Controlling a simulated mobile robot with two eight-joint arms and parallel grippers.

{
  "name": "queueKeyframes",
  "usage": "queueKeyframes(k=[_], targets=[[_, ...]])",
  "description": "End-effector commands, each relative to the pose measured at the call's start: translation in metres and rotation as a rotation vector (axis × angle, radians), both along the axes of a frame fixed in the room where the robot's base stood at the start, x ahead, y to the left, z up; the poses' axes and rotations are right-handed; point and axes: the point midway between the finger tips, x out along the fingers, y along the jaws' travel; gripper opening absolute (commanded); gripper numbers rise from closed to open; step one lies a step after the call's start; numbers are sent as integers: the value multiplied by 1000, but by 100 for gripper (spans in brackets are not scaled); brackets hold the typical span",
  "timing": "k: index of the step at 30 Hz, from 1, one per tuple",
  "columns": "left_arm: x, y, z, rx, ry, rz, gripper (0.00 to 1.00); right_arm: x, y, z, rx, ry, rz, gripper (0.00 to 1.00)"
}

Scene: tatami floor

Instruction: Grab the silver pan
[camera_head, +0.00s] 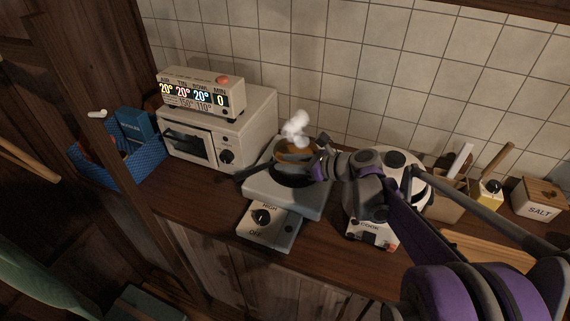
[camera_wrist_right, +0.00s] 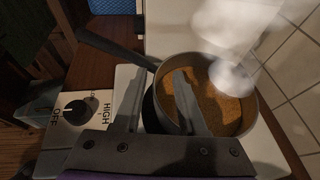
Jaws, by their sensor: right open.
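The silver pan (camera_head: 293,158) sits on a portable hot plate (camera_head: 312,203), with brown-orange contents and its handle toward the left. White steam rises above it. In the right wrist view the pan (camera_wrist_right: 251,112) shows its grey rim, and its handle (camera_wrist_right: 108,43) reaches to the upper left. My right gripper (camera_head: 316,165) is open at the pan's right side. In the wrist view its fingers (camera_wrist_right: 158,78) are apart; one overlaps the pan's inside and the other appears outside its wall. Contact cannot be told. My left gripper is not in view.
A toaster oven (camera_head: 240,125) with a display box (camera_head: 200,88) stands left of the hot plate. A blue basket (camera_head: 140,165) is further left. A white rice cooker (camera_head: 412,185) is close on the right, partly behind my arm. A salt box (camera_head: 540,198) stands far right.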

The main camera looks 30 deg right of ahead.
Motion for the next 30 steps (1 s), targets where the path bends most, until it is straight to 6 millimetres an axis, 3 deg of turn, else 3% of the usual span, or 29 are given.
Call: queueKeyframes(k=[8,15,30], targets=[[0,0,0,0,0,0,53,3,2,-1,-1,0,0,41],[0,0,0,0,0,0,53,2,2,-1,-1,0,0,0],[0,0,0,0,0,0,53,2,2,-1,-1,0,0,0]])
